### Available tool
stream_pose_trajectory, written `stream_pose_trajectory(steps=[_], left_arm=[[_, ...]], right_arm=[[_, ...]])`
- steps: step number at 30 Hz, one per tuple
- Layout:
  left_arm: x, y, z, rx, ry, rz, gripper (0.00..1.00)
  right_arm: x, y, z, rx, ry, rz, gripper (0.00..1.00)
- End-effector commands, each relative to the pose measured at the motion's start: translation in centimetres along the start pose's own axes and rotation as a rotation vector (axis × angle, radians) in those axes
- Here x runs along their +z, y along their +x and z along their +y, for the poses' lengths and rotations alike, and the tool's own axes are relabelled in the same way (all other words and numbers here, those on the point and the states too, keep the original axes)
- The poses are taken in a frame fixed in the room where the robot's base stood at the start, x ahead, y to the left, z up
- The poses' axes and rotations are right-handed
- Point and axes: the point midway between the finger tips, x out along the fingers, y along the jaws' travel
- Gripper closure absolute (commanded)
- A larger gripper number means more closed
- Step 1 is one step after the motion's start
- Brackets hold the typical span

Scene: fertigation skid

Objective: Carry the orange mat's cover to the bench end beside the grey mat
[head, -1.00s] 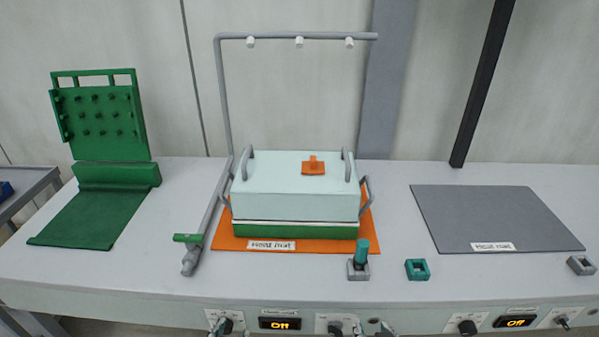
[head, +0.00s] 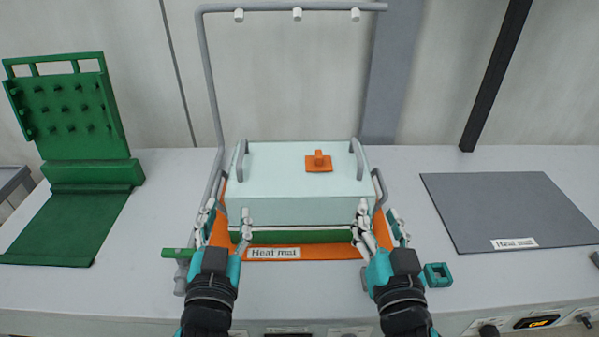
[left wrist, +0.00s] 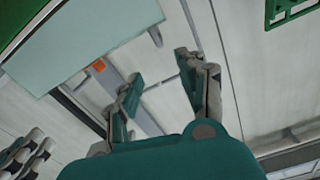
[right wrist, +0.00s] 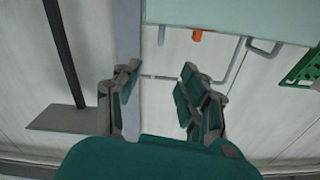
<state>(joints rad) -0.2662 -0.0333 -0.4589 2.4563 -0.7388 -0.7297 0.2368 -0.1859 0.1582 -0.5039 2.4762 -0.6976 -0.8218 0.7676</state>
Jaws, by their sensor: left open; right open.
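The cover (head: 292,175) is a pale mint box with two grey top handles and an orange piece (head: 318,162) on top. It sits on a green base (head: 300,237) on the orange mat (head: 335,253). The grey mat (head: 505,205) lies bare to the right. My left gripper (head: 227,220) is open and empty near the cover's left front corner. My right gripper (head: 380,222) is open and empty near its right front corner. The cover also shows in the left wrist view (left wrist: 100,40) and right wrist view (right wrist: 235,15), apart from the fingers.
A grey pipe frame (head: 211,90) arches over the cover, with a green lever (head: 177,253) at its foot. A green pegged board (head: 68,110) stands at left. A teal square ring (head: 438,275) lies right of my right gripper. The bench strip before the grey mat is clear.

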Motion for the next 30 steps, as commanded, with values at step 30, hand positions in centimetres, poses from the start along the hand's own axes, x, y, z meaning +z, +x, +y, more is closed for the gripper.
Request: stream_pose_trajectory(steps=[30], left_arm=[[0.0, 16.4, 0.0, 0.000, 0.002, -0.001, 0.60]], right_arm=[[0.0, 16.4, 0.0, 0.001, -0.003, 0.000, 0.58]])
